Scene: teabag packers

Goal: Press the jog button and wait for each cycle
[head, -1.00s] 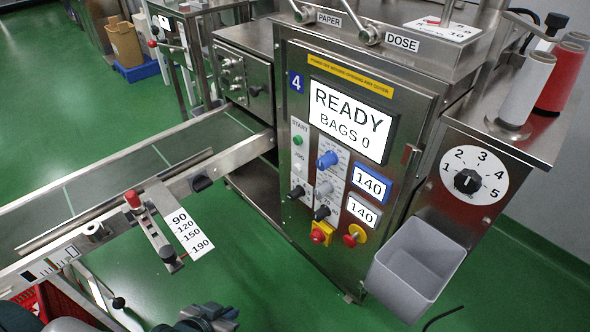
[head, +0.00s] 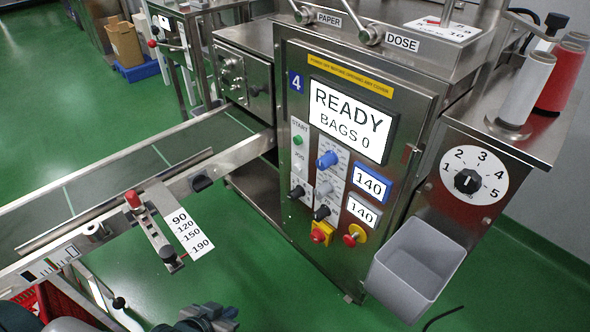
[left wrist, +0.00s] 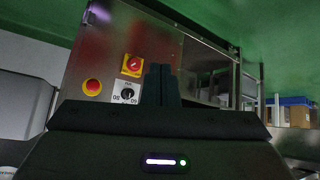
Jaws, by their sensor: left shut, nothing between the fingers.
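The machine's steel front panel (head: 275,215) carries a white strip with a green START button (head: 297,140) and the JOG label (head: 299,155) below it. The display (head: 350,118) reads "READY, BAGS 0". My left gripper (head: 222,314) is at the bottom edge of the head view, low and apart from the panel. In the left wrist view its fingers (left wrist: 160,84) are shut and empty, pointing toward the lower panel. My right gripper is not in view.
A red stop button (head: 355,235) on yellow and a red-yellow switch (head: 321,233) sit low on the panel. A grey bin (head: 415,265) hangs at the right. The conveyor (head: 120,180) and its length scale (head: 187,228) stand at the left. Green floor lies open between.

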